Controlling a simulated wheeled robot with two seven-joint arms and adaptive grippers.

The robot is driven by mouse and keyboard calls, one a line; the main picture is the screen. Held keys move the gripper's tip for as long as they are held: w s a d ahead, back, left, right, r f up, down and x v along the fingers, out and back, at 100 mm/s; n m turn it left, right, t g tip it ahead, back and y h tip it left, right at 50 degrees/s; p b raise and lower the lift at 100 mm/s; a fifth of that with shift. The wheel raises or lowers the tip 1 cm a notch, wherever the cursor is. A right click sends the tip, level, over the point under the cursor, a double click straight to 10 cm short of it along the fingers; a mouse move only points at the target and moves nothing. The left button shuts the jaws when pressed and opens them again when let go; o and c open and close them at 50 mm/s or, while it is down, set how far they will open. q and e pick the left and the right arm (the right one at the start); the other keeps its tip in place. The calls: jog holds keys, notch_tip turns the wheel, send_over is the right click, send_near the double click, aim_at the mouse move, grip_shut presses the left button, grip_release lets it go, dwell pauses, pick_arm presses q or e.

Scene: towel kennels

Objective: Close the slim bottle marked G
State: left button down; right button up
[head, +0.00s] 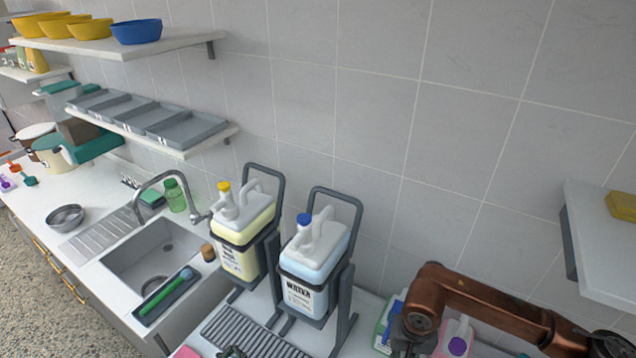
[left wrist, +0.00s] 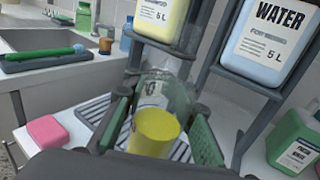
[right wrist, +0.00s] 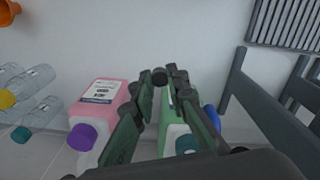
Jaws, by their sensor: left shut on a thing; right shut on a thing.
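My left gripper (left wrist: 155,115) is shut around a clear slim bottle (left wrist: 168,88) with a yellow lower part (left wrist: 154,136). A small dark mark on the bottle is too blurred to read, and I see no cap on it. In the head view my left gripper (head: 232,352) is at the bottom edge by the drip tray (head: 262,338). My right gripper (right wrist: 161,78) is shut on a small dark round thing (right wrist: 160,76) between its tips, perhaps a cap. It is above a green jug (right wrist: 178,120) with a teal cap. In the head view my right gripper is at the lower right.
Yellow (head: 240,225) and WATER (head: 315,255) dispensers stand in dark frames behind the drip tray. A sink (head: 160,255) is left of them. A pink sponge (left wrist: 47,131) is left of the tray.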

pick_arm(q)
jog(key=shift+s+d+r, duration=0.15)
jog(key=shift+s+d, duration=0.1)
jog(key=shift+s, duration=0.25)
pick_arm(e)
jog(key=shift+w+r+n, duration=0.35)
jog(key=shift+r+n, duration=0.2)
jog(key=shift+n, duration=0.45)
pick_arm(q)
jog(key=shift+w, duration=0.1)
jog(key=w+d+m+g+h, duration=0.1)
jog(key=w+d+m+h, duration=0.1)
jog(key=d+h, duration=0.2)
jog(key=w+d+m+g+h, duration=0.1)
jog(key=w+d+m+h, duration=0.1)
jog(key=d, duration=0.4)
jog(key=w+d+r+m+g+h, duration=0.1)
jog(key=w+d+m+g+h, duration=0.1)
jog(key=d+m+h, duration=0.2)
jog(key=shift+w+d+h, duration=0.3)
jog(key=shift+d+h, duration=0.5)
jog(key=shift+h, duration=0.2)
